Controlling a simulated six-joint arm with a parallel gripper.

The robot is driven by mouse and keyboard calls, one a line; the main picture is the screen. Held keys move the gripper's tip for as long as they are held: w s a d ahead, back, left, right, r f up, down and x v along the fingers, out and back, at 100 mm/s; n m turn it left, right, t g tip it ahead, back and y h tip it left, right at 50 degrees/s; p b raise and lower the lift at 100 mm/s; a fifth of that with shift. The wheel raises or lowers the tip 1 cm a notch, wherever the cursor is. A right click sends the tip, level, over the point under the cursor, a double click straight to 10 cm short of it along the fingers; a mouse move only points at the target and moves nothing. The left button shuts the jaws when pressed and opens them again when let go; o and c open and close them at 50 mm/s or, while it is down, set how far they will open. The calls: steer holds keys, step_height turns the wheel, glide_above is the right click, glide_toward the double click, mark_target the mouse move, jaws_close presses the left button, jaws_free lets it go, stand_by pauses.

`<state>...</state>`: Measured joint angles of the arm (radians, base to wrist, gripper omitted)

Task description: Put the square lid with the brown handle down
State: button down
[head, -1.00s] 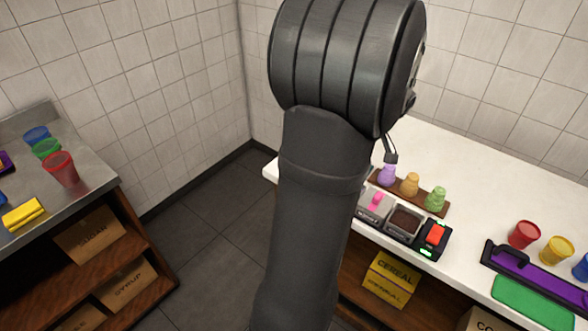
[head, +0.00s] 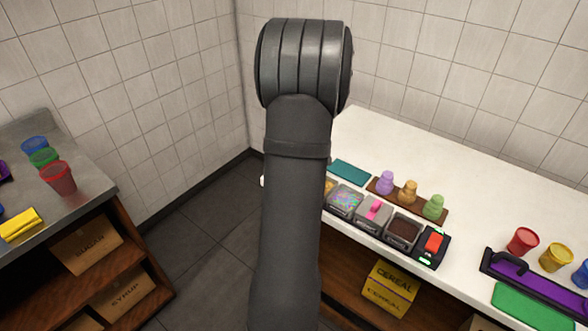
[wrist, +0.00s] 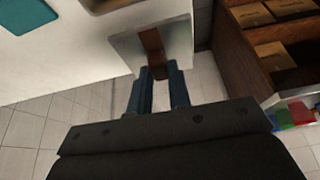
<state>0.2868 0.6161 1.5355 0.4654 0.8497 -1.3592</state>
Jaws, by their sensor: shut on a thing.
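In the wrist view, my gripper (wrist: 158,73) is shut on the brown handle (wrist: 152,42) of a square pale lid (wrist: 178,36). The lid hangs beyond my fingertips, near the white counter's edge; I cannot tell its exact height. In the head view my arm hides both gripper and lid. A row of topping tubs stands along the counter's front: one with colourful sprinkles (head: 346,199), one under a lid with a pink handle (head: 374,213), and one with dark brown contents (head: 403,230).
A teal mat (head: 351,172) lies behind the tubs; it also shows in the wrist view (wrist: 27,14). A brown board (head: 423,207) holds three coloured bottles. A red-switched device (head: 433,246) stands right of the tubs. A steel table (head: 88,203) is at left.

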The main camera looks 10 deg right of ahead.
steer(key=shift+f, duration=2)
steer(key=shift+f, duration=0.1)
steer(key=c, duration=1.3)
jaws_free()
steer(key=shift+c, duration=0.2)
steer(key=v, duration=1.2)
